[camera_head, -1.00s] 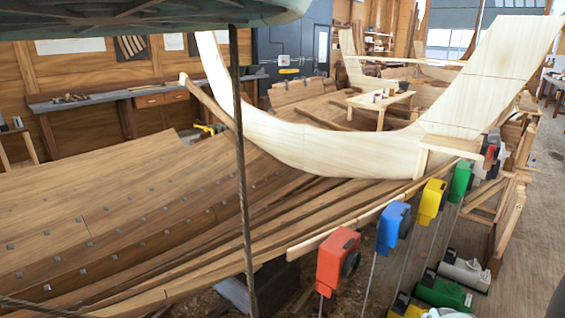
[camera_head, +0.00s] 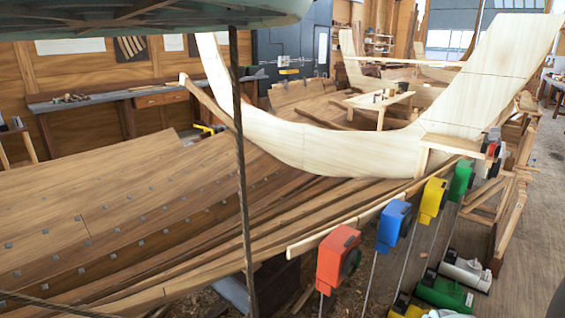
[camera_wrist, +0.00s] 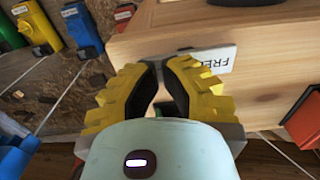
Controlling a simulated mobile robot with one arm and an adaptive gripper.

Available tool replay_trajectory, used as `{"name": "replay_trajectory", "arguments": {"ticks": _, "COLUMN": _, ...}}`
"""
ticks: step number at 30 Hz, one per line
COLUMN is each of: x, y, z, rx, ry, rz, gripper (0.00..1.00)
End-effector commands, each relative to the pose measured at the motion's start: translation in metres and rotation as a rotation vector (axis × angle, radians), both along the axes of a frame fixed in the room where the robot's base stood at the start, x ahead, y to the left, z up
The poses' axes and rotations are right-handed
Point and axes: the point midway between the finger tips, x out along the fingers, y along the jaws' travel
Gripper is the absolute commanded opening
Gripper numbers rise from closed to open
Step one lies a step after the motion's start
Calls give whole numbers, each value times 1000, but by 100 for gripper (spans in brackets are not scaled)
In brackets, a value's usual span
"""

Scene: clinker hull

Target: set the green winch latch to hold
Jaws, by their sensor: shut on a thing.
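In the wrist view, my gripper (camera_wrist: 163,85) has yellow ribbed fingers with black pads, closed in at the edge of a pale wooden block. It is shut on a small part that the fingers mostly hide; I cannot tell its colour or setting. A white plate reading FREE (camera_wrist: 218,62), upside down, lies just right of the fingertips. In the head view, a green winch (camera_head: 460,181) hangs near the right end of the sloping rail. My gripper is not clearly seen there.
In the head view, red (camera_head: 337,258), blue (camera_head: 393,226) and yellow (camera_head: 432,200) winches hang along the rail with taut lines below. More coloured units stand on the floor. The pale hull timber (camera_head: 340,155) rises behind. A dark rope (camera_head: 242,170) crosses the left side.

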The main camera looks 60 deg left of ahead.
Motion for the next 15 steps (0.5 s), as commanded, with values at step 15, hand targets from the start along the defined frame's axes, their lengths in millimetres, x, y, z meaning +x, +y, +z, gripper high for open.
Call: {"name": "replay_trajectory", "arguments": {"ticks": 15, "x": -1, "y": 0, "z": -4, "rx": -1, "ry": 2, "rz": 0, "gripper": 0}}
